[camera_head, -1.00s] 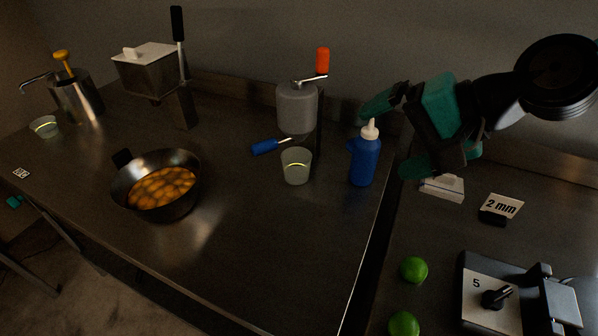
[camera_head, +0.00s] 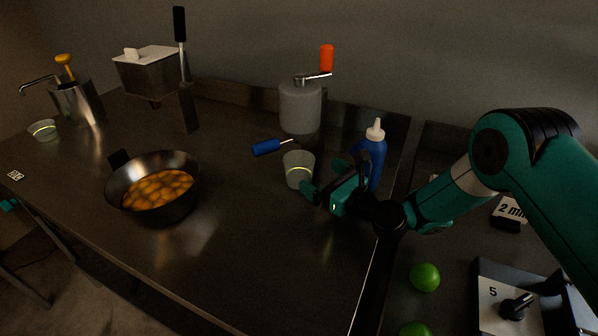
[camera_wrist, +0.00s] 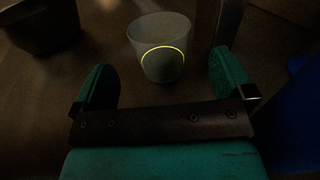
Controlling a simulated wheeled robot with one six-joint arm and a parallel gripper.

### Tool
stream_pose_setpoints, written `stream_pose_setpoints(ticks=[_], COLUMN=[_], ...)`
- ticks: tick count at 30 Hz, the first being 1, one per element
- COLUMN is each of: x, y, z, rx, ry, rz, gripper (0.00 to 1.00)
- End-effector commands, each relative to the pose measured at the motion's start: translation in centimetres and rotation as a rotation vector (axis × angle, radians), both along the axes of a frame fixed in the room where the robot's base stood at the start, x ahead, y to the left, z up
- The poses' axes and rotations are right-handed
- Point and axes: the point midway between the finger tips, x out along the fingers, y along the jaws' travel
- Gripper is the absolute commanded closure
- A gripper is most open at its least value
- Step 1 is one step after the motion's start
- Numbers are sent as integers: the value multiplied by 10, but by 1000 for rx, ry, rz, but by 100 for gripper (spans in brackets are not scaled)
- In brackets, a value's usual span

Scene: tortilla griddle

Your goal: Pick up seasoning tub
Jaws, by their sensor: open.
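In the wrist view this tub (camera_wrist: 160,47) is ahead, between the lines of my two fingers. My gripper (camera_head: 332,172) is open and empty, low over the counter, just right of the tub. The tub appears to be beyond the fingertips, and I see no contact. A second, similar tub (camera_head: 42,130) stands at the far left under the pump spout.
A blue squeeze bottle (camera_head: 376,160) stands right behind my gripper. A grey canister with an orange-handled crank (camera_head: 300,106) and a blue-handled tool (camera_head: 266,147) are behind the tub. A pan of orange food (camera_head: 157,187) is left. The front counter is clear.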

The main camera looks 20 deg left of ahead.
Motion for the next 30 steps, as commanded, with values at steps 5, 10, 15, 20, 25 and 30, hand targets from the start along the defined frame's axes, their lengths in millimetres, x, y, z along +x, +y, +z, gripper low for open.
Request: stream_pose_setpoints(ticks=[5,10,15,20,25,30], x=[5,10,22,33,38,38], y=[9,18,40,58,65,64], z=[-14,-15,-13,-14,-15,-15], rx=[-2,-2,-1,-2,-1,-1], ry=[-6,-5,-7,-6,-4,-3], rz=[3,2,3,3,-1,-1], gripper=[0,0,0,0,0,0])
